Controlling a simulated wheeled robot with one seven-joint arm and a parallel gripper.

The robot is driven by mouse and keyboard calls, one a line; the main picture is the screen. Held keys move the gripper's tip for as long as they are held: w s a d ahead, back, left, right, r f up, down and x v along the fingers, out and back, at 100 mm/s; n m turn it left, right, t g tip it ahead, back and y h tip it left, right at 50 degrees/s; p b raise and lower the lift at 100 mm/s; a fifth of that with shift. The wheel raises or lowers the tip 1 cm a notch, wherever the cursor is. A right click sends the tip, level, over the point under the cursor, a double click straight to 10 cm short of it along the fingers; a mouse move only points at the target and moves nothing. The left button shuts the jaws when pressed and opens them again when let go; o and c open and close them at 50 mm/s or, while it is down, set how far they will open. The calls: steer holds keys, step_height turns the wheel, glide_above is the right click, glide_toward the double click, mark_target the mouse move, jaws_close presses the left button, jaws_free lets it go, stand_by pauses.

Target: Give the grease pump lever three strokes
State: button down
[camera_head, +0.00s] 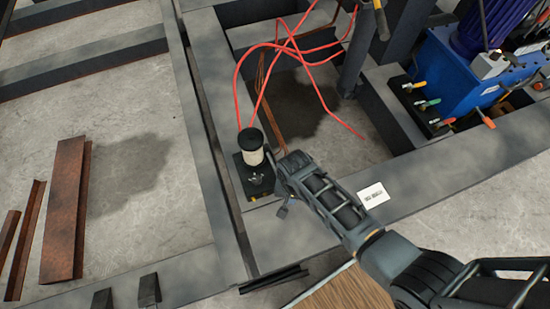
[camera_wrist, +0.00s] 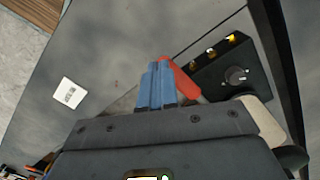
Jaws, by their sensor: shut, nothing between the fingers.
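The grease pump (camera_head: 252,165) stands on the steel beam in the head view, with a black cap, a pale reservoir and a dark base block. The red-gripped lever (camera_wrist: 180,78) sticks out from the pump in the wrist view, partly hidden behind my fingers. My gripper (camera_head: 283,210) is at the pump's lower right. Its blue fingers (camera_wrist: 155,85) are together and empty, just left of the red grip in the picture. I cannot tell whether they touch it.
Red hoses (camera_head: 300,50) loop above the pump. A white label (camera_head: 373,195) lies on the beam. A blue hydraulic unit (camera_head: 455,75) with coloured valve handles stands at upper right. Rusty angle pieces (camera_head: 65,210) lie on the floor at left. The beam around the label is clear.

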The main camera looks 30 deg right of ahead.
steer(key=w+d+r+p, duration=0.1)
steer(key=w+r+p, duration=0.6)
steer(key=r, duration=0.4)
steer(key=shift+d, duration=0.2)
stand_by(0.6)
steer(key=shift+s+a+f, duration=0.1)
steer(key=shift+s+f, duration=0.3)
steer(key=shift+s, duration=0.1)
steer(key=shift+f, duration=0.1)
steer(key=shift+s+a+f, duration=0.1)
steer(key=shift+s+f, duration=0.3)
steer(key=shift+s, duration=0.05)
steer(key=shift+s+f, duration=0.1)
steer(key=shift+f, duration=0.05)
